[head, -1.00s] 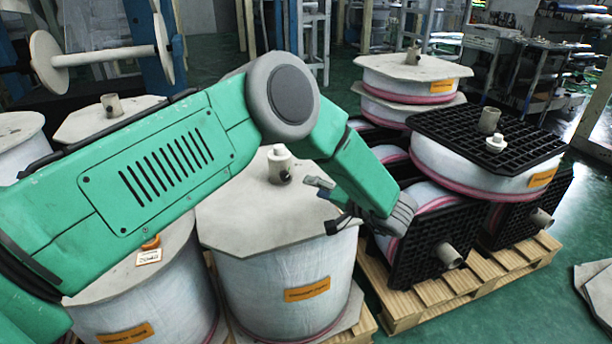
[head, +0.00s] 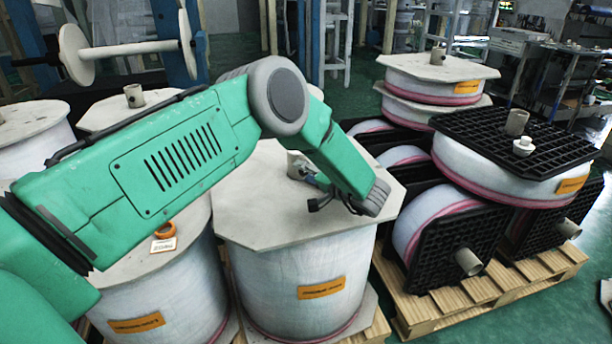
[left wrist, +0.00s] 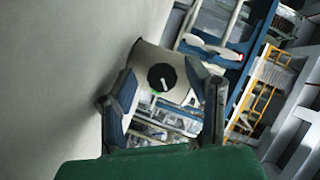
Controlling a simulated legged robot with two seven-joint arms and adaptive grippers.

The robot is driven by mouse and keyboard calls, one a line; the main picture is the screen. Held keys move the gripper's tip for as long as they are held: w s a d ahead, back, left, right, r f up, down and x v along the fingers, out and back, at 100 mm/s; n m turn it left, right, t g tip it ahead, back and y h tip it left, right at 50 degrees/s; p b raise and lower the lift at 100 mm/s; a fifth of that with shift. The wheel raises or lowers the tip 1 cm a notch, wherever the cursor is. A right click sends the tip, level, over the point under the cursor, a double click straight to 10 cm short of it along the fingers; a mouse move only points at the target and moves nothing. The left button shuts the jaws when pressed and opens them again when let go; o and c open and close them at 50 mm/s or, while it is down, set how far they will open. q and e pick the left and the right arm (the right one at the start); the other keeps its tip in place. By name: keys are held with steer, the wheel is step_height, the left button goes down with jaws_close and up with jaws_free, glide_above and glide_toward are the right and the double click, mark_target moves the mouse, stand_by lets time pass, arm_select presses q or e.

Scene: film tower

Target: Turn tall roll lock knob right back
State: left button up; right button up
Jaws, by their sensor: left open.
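The tall roll (head: 285,290) is a white-wrapped drum with a grey octagonal top and an orange label, in the middle of the head view. A short beige core stub (head: 294,165) stands on its top, partly hidden by my left arm. In the left wrist view the stub (left wrist: 150,58) carries a round black knob (left wrist: 162,78) with a white pointer, tilted in the picture, and a green mark at its lower edge. My left gripper (head: 313,190) is open, low over the roll's top beside the stub. In the left wrist view its fingers stand either side of the knob, apart from it.
Rolls with black grid plates (head: 470,130) sit on a wooden pallet (head: 480,295) at right. A white spool (head: 125,50) on a blue frame is behind.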

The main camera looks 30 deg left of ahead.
arm_select(q)
steer(key=shift+a+f, duration=0.1)
steer(key=shift+a, duration=0.3)
steer(key=shift+d, duration=0.1)
jaws_close()
